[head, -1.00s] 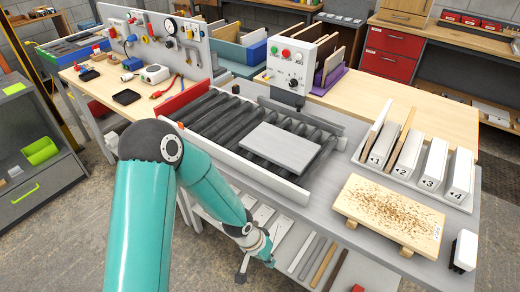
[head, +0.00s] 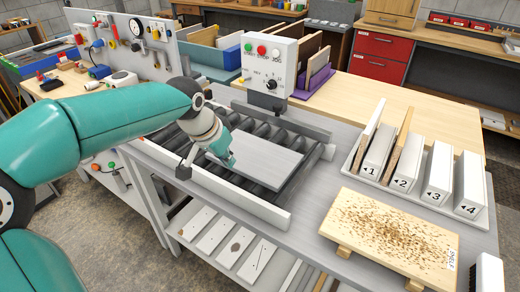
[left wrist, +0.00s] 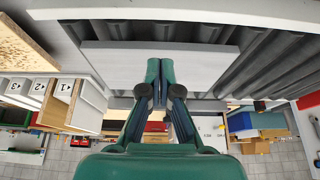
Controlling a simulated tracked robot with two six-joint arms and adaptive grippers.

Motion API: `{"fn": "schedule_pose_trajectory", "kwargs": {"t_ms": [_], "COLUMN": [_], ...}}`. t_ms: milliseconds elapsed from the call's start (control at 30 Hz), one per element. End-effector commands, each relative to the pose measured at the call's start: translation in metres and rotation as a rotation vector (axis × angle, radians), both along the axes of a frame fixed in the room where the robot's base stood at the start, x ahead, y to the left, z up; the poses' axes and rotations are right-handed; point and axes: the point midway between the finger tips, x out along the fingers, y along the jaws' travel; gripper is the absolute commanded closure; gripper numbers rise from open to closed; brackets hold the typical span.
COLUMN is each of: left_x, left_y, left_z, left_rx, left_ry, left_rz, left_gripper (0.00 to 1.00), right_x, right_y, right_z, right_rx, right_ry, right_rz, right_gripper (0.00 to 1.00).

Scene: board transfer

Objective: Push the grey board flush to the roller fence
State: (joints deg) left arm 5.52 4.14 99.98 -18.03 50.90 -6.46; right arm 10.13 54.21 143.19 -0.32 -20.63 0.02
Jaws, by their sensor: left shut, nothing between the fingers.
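The grey board (head: 262,157) lies flat on the dark rollers (head: 190,143) of the roller table. A white rail (head: 215,187) runs along the near side and a grey rail (head: 290,122) along the far side. Dark roller strips show between the board and both rails, so it is apart from each. My left gripper (head: 231,163) is at the board's left part, pointing down. In the left wrist view its fingertips (left wrist: 160,64) are together and empty, overlapping the board (left wrist: 205,66). Whether they touch it, I cannot tell. My right gripper is not in view.
A control box (head: 270,65) with buttons stands behind the rollers. A numbered rack (head: 395,181) with upright boards stands at the right. A speckled wooden board (head: 395,225) lies in front of it. A pegboard (head: 130,40) stands at the back left.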

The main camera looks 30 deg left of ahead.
Motion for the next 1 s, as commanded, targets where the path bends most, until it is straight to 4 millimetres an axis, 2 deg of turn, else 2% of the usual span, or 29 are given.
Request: {"fn": "schedule_pose_trajectory", "kwargs": {"t_ms": [1000], "left_x": [0.011], "left_y": [0.003], "left_z": [-0.052], "left_rx": [-0.001], "left_ry": [-0.001], "left_rz": [0.009], "left_gripper": [1.0], "right_x": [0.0], "right_y": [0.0], "right_z": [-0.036], "right_rx": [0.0], "right_ry": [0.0], "right_rz": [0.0], "right_gripper": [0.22]}}
